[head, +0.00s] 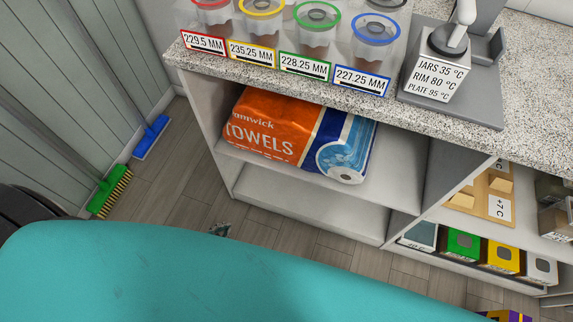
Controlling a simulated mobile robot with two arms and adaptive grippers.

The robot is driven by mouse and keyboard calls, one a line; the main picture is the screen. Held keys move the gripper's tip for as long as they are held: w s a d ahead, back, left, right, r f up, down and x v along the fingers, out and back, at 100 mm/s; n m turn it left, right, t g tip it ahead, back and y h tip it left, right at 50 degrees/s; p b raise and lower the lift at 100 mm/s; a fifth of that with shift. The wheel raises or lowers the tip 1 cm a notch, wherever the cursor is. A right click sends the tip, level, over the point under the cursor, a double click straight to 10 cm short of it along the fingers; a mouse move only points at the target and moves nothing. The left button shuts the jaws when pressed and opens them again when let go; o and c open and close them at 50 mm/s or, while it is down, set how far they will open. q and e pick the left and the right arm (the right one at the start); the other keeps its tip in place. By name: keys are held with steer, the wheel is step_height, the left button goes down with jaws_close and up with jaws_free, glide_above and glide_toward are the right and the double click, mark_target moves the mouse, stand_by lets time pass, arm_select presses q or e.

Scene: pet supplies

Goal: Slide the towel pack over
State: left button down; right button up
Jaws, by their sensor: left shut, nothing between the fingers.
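The towel pack (268,128), orange, white and blue with "TOWELS" printed on it, lies on the upper shelf (240,160) under a speckled counter. Its blue and white right end is near the shelf's front edge. Only a small tip of my left gripper (220,229) shows, low in front of the shelf unit and apart from the pack. It is shut and empty, and the rest of it is hidden. My right gripper is not in view.
Lidded jars with number labels and a scale-like device (440,65) stand on the counter (400,115). The lower shelf (310,205) is empty. Boxes (463,244) fill the right bay. Blue (151,137) and green (109,192) brooms stand left. A large teal surface covers the foreground.

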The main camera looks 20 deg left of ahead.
arm_select(q)
steer(key=w+r+m+t+h+b, duration=0.2)
steer(key=w+r+m+t+b, duration=0.15)
steer(key=w, duration=0.45)
steer(key=w+d+r+m+h+b, duration=0.25)
steer(key=r+m+h, duration=0.25)
steer(key=r+m, duration=0.3)
steer(key=w+d+r+m+h+b, duration=0.1)
steer(key=d+r+m+h+b, duration=0.35)
steer(key=r+m, duration=0.3)
steer(key=shift+h, duration=0.35)
steer(key=shift+w+d, duration=1.05)
steer(key=shift+w, duration=0.7)
steer(key=shift+w+d, duration=1)
steer(key=shift+w, duration=0.8)
steer(key=shift+w+d, duration=1.05)
steer(key=shift+w, duration=0.7)
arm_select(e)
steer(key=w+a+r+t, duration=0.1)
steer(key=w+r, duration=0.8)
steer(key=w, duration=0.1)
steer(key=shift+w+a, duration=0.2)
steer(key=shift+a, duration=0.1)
